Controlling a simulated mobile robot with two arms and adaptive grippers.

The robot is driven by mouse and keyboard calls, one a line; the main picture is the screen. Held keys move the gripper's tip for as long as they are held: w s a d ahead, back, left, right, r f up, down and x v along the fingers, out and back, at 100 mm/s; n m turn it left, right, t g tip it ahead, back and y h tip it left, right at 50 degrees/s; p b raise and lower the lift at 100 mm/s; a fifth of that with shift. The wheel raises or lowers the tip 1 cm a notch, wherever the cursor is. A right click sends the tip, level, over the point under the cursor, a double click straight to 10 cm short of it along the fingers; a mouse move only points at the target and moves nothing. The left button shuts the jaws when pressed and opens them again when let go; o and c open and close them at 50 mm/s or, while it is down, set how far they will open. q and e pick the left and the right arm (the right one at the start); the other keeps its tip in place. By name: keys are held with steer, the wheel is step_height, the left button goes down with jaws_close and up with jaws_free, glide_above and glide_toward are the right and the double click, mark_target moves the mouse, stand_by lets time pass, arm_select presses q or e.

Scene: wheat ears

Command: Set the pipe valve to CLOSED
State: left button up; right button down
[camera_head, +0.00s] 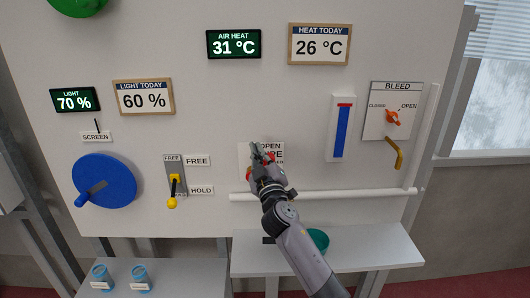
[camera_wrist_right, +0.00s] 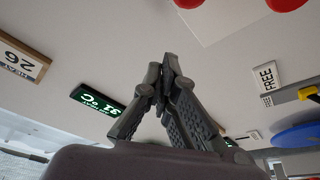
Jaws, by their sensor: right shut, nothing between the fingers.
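The pipe plate (camera_head: 278,153), with OPEN and part of PIPE readable, is on the wall panel behind my right gripper. My right gripper (camera_head: 262,152) is in front of it, shut and empty, and hides much of the plate. In the right wrist view the gripper (camera_wrist_right: 165,80) shows with its fingertips together. Red parts (camera_wrist_right: 285,4) at the top edge of that view may be the pipe valve's handle, but they are cut off. I cannot tell which way the valve points. My left gripper is not in view.
A white pipe (camera_head: 335,195) runs below the plate. A yellow lever (camera_head: 174,190) and a blue wheel (camera_head: 105,180) are at the left. A teal bowl (camera_head: 319,239) is on the shelf (camera_head: 385,255) below.

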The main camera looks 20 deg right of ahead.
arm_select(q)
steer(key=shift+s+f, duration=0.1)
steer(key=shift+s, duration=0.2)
arm_select(e)
steer(key=shift+w+d+f, duration=0.45)
steer(key=shift+d+f, duration=0.2)
steer(key=shift+w+d+f, duration=0.45)
steer(key=shift+d+f, duration=0.2)
arm_select(q)
steer(key=shift+b, duration=0.3)
